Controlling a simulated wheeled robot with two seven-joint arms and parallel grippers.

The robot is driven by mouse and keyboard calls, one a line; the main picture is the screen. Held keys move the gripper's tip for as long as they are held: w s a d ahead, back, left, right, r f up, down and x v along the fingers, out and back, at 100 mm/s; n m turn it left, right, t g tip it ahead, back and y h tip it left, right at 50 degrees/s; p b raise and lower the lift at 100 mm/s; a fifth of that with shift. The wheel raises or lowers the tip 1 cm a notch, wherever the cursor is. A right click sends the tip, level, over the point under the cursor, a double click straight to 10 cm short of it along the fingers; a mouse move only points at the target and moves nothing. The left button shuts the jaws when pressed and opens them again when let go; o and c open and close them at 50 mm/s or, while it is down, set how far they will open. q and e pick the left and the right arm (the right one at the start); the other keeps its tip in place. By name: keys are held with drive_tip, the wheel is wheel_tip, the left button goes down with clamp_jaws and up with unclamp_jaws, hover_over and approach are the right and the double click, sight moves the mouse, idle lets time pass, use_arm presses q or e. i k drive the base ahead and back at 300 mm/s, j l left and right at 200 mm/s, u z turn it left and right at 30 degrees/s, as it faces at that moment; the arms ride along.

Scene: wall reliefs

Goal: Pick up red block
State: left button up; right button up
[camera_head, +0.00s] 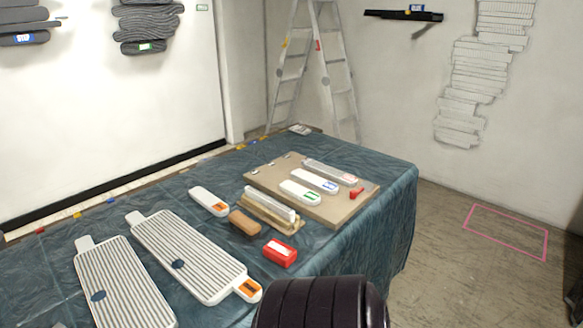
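The red block (281,253) lies on the blue-green cloth of the table (345,262), near its right front edge. It has a white patch on top. Nothing touches it, and no gripper is at it. A black ribbed part, likely one of my arm links, rises at the bottom middle, just in front of the block. Neither of my grippers shows in the head view.
A brown block (244,222) and a wooden holder (268,213) lie just behind the red block. Ribbed white boards (195,256) lie to the left. A tan board (340,213) carries white pieces and a small red piece (356,193). A ladder (318,70) stands behind.

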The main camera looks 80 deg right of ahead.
sight(276, 250)
drive_tip(key=z, duration=2.4)
drive_tip(key=u, duration=0.45)
drive_tip(key=j+u, duration=0.1)
drive_tip(key=u, duration=0.4)
drive_tip(key=i+u, duration=0.1)
drive_tip(key=u, duration=0.85)
drive_tip(key=z, duration=2)
drive_tip(key=i+l+u, duration=0.1)
drive_tip(key=l+u, duration=0.45)
drive_tip(key=i+l, duration=0.05)
